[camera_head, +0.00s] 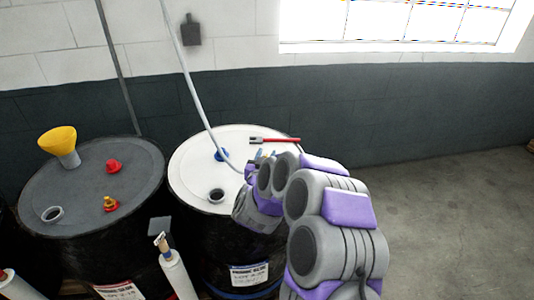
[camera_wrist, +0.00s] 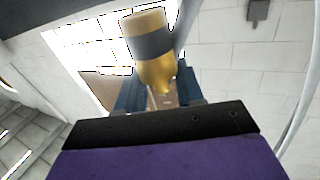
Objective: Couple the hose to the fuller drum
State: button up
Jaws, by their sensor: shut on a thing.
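My gripper (camera_wrist: 160,95) is shut on a brass hose coupling (camera_wrist: 155,72) with a dark band. In the head view, my arm mostly hides my gripper above the right side of the white-topped drum (camera_head: 185,170). The pale grey hose (camera_head: 195,90) hangs from above, crosses that lid and bends toward my gripper. The lid has a dark-rimmed opening (camera_head: 216,196) at its front and a blue fitting (camera_head: 220,155) behind. The dark-topped drum (camera_head: 85,180) stands to its left, with a ringed opening (camera_head: 52,214). Neither drum's fill level can be seen.
A red-handled tool (camera_head: 275,140) lies at the white lid's back edge. A yellow funnel (camera_head: 58,142) and two red fittings (camera_head: 113,166) are on the dark lid. A white tube (camera_head: 178,275) stands in front, between the drums. The floor (camera_head: 450,200) at right is clear.

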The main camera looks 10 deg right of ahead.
jog(key=shift+d+f+b, duration=0.2)
jog(key=shift+f, duration=0.45)
jog(key=shift+d+f+b, duration=0.2)
jog(key=shift+f, duration=0.4)
jog(key=shift+d, duration=2.15)
jog(key=shift+a+p, duration=0.4)
jog(key=shift+a, duration=1.7)
jog(key=shift+d, duration=0.55)
jog(key=shift+a, duration=0.2)
jog(key=shift+d+f, duration=0.15)
jog(key=shift+d, duration=0.1)
jog(key=shift+s+a+f, duration=0.1)
jog(key=shift+f, duration=0.45)
